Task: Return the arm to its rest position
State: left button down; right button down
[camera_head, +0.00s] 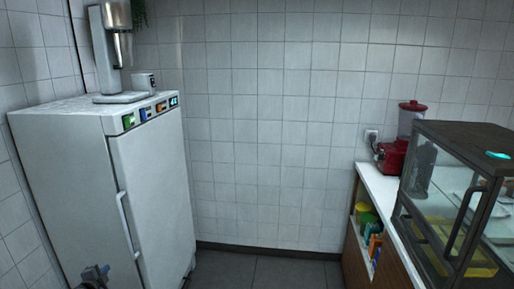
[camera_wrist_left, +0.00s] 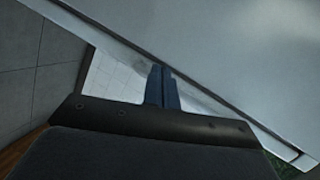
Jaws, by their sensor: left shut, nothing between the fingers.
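My left gripper (camera_head: 95,274) shows low at the left of the head view, in front of the lower part of a white fridge. In the left wrist view its two dark blue fingers (camera_wrist_left: 161,88) are together, with nothing between them. A large pale surface lies beyond the fingers in that view, and I cannot tell how far off it is. My right gripper is in neither view.
The white fridge (camera_head: 155,190) with a long door handle (camera_head: 128,225) stands at left, a mixer (camera_head: 117,50) and a cup (camera_head: 144,83) on top. At right, a counter (camera_head: 378,187) bears a red blender (camera_head: 395,150) and a glass display case (camera_head: 440,210). Floor (camera_head: 260,272) between is clear.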

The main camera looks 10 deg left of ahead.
pick_arm(q)
jog(key=s+d+r+n+g+h, duration=0.1)
jog(key=s+d+n+g, duration=0.25)
jog(key=s+d, duration=1)
jog(key=s+d+n+g+h, duration=0.1)
jog(key=s+d+n+g, duration=0.25)
jog(key=s+d, duration=1.05)
jog(key=s+d+r+n+g+h, duration=0.1)
jog(key=s+d+n+g, duration=0.25)
jog(key=s+d, duration=1)
jog(key=s+d+f+g, duration=0.1)
jog(key=s+d+f, duration=0.1)
jog(key=d, duration=0.3)
jog(key=s+d+f+g+h, duration=0.1)
jog(key=s+d, duration=0.3)
jog(key=d, duration=0.1)
jog(key=shift+s+d+f+g, duration=0.2)
jog(key=shift+d+f+g, duration=0.05)
jog(key=shift+f+g, duration=0.15)
jog(key=shift+a, duration=0.15)
